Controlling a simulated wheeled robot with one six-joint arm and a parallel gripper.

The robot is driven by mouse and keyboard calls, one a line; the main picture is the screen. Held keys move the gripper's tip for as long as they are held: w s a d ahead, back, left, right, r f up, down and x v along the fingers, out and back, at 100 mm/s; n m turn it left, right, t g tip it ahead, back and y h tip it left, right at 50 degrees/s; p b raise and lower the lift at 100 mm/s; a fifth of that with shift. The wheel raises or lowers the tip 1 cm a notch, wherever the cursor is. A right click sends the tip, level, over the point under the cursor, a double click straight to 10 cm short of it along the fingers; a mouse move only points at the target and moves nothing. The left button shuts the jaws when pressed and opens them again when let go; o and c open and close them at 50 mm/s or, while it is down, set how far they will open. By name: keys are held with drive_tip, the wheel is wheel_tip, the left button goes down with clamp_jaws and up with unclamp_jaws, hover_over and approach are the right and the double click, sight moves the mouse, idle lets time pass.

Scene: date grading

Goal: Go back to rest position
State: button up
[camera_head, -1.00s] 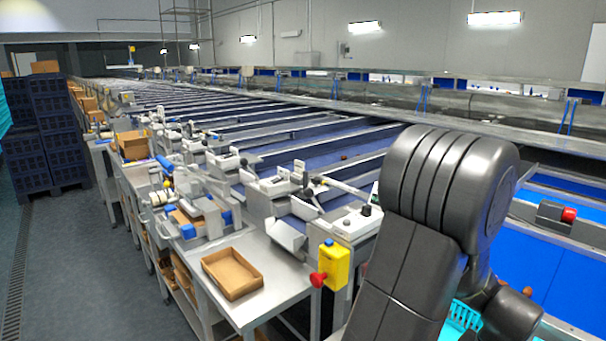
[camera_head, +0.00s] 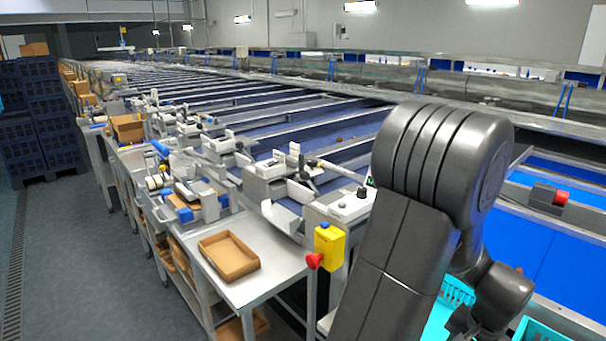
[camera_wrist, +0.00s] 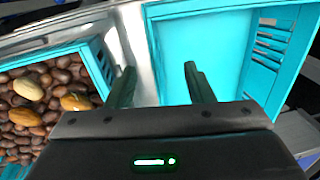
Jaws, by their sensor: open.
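My gripper (camera_wrist: 160,85) shows in the wrist view with its two dark fingers apart and nothing between them. Beyond the fingers is a turquoise crate (camera_wrist: 240,20) with slatted walls; the part that shows looks empty. At the left of the wrist view is another turquoise crate (camera_wrist: 97,70) filled with brown dates (camera_wrist: 35,85), a few of them lighter and yellowish. In the head view my arm stands at the right and hides part of what is behind it. The gripper's fingers are not clear there.
A steel table (camera_head: 255,290) holds an open cardboard tray (camera_head: 229,257). A yellow box with a red button (camera_head: 329,246) is at its right corner. A blue belt (camera_head: 545,235) runs at the right. Dark stacked crates (camera_head: 40,120) stand at the left, beside open floor (camera_head: 75,240).

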wheel_tip(320, 180, down, 3)
drive_tip(key=shift+b, duration=0.75)
drive_tip(key=shift+w+a+r+p, duration=0.3)
drive_tip(key=shift+w+a, duration=0.05)
drive_tip(key=shift+a, duration=0.1)
drive_tip(key=shift+w+a, duration=0.4)
drive_tip(key=shift+a, duration=0.05)
drive_tip(key=shift+a+r, duration=0.1)
drive_tip(key=shift+a, duration=0.05)
